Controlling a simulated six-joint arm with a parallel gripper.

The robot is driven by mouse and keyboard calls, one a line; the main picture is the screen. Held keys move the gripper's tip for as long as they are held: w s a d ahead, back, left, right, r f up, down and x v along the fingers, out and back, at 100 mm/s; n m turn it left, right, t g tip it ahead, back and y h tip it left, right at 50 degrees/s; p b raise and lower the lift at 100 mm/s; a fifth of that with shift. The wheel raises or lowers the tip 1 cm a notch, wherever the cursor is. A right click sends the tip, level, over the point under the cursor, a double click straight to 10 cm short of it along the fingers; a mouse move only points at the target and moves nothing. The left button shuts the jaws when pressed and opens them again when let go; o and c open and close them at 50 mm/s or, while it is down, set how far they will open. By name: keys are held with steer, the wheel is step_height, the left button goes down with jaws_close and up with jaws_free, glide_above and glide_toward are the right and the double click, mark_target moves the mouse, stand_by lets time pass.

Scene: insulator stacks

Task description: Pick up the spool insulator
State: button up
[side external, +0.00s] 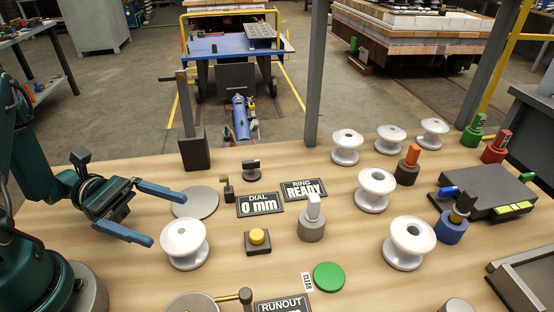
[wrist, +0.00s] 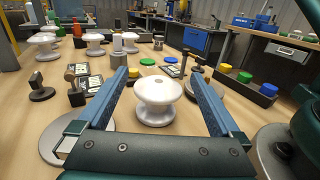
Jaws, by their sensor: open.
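A white, glossy insulator (side external: 184,243) with a domed top, narrow waist and wide base stands upright on the wooden table near my gripper. My gripper (side external: 167,218) is open and empty, its blue fingers pointing toward this insulator. In the wrist view the insulator (wrist: 157,101) appears between the two fingers of my gripper (wrist: 158,72), with space on both sides. Two white spools with dark centre holes stand further right, one at the front (side external: 408,243) and one behind it (side external: 375,190). Three smaller white insulators (side external: 347,147) stand at the back right.
A grey disc (side external: 195,202) lies behind the near insulator. A dark upright post (side external: 190,135) is at the back edge. A green disc (side external: 329,277) lies at the front.

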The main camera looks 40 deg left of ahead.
mark_target(203, 242)
step_height(203, 242, down, 3)
steer(key=shift+f, duration=0.1)
steer(key=shift+d+f, duration=0.1)
steer(key=shift+d, duration=0.05)
steer(key=shift+x, duration=3.65)
steer(key=c, duration=1.5)
